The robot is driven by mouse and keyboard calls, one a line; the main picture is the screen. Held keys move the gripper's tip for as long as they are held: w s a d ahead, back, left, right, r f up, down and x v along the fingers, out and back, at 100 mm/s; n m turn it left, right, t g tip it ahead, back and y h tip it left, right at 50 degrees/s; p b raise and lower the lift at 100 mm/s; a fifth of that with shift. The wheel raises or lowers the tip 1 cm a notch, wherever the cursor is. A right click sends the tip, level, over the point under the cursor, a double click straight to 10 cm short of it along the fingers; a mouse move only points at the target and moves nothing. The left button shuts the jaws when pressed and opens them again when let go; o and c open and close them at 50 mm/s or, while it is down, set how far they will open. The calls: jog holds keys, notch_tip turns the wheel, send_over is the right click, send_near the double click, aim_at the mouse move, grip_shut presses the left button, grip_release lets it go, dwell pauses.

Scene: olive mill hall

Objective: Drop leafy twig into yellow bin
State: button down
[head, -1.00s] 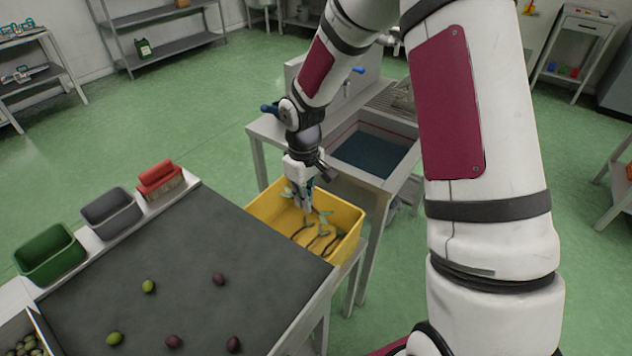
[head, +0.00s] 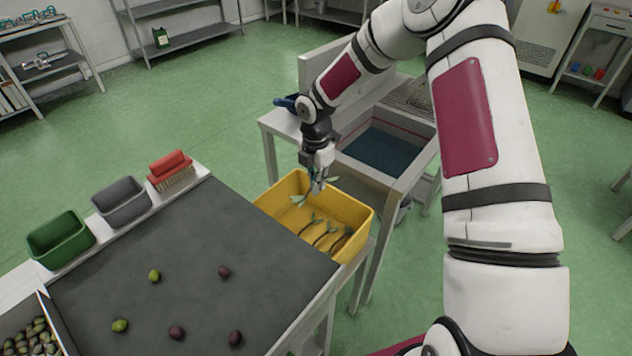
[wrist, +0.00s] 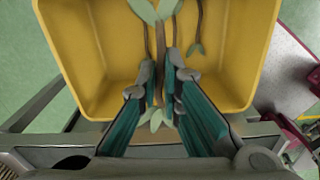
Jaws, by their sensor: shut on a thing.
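My gripper (head: 317,188) hangs at the open top of the yellow bin (head: 354,208), over its back part. In the wrist view my gripper (wrist: 160,74) is shut on a leafy twig (wrist: 158,85), a thin brown stem with pale green leaves. Its leaves stick out past the fingertips and between the fingers; leaves also show beside the fingers in the head view (head: 298,199). The wrist view shows the bin's yellow walls (wrist: 84,60) around the fingertips. Several other twigs (head: 326,236) lie on the bin floor. The held twig's height above the floor is hard to tell.
A dark sorting table (head: 190,240) with scattered olives is left of the bin. A green tub (head: 60,240), a grey tub (head: 120,203) and a red-backed brush (head: 170,170) line its edge. A sink bench (head: 290,125) stands behind the bin.

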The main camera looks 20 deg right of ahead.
notch_tip(320, 180, down, 6)
jog(key=shift+r+b, duration=0.2)
jog(key=shift+b, duration=0.8)
jog(key=c, duration=1.7)
grip_release()
notch_tip(320, 180, up, 11)
jog(key=shift+r, duration=0.55)
